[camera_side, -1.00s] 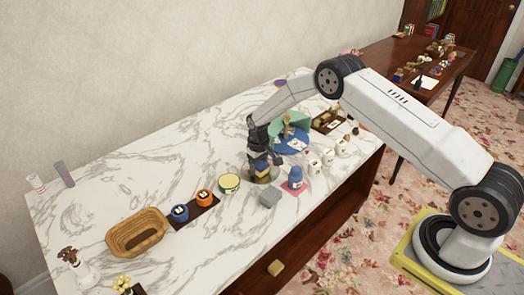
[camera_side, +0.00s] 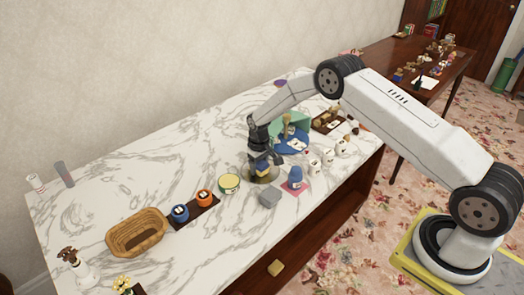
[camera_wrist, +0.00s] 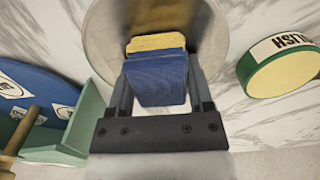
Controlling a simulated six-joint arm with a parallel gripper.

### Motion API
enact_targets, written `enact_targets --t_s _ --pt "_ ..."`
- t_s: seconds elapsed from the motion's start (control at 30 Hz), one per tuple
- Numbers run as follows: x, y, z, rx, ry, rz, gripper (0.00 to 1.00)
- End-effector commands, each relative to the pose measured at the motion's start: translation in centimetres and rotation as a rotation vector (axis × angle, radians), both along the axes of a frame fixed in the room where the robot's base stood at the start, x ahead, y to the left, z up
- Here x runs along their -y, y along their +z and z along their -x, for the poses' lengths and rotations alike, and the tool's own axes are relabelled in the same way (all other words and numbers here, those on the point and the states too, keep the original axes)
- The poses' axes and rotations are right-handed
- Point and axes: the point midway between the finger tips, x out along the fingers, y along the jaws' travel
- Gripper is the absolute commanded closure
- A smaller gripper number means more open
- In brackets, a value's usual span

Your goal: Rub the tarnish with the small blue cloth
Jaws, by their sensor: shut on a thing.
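My gripper (camera_side: 259,153) is shut on the small blue cloth (camera_side: 261,164), which looks like a folded pad with a yellow layer. In the wrist view my gripper (camera_wrist: 160,92) has one finger on each side of the blue cloth (camera_wrist: 158,80). The cloth is over a round, pale metal plate (camera_side: 268,179), whose rim also shows in the wrist view (camera_wrist: 99,45). A brown patch of tarnish (camera_wrist: 160,14) shows blurred on the plate just beyond the cloth. The cloth hides part of the plate; I cannot tell whether it touches the surface.
A grey block (camera_side: 270,197) and a blue bottle (camera_side: 295,177) are in front.

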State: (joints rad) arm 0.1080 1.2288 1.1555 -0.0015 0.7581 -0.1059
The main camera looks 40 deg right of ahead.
Motion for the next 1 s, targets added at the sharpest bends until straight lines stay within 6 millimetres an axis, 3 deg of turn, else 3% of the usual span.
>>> enact_targets --t_s 0.4,0.47,0.53,1.0 --pt "-3.9 -0.1 0.0 -0.001 0.002 0.000 0.81" --pt "-3.7 0.3 0.0 0.000 0.000 0.000 0.81" --pt "-3.7 2.5 -0.1 0.005 0.000 0.000 0.81" --pt "-3.6 6.3 0.0 0.002 0.000 0.000 0.81"
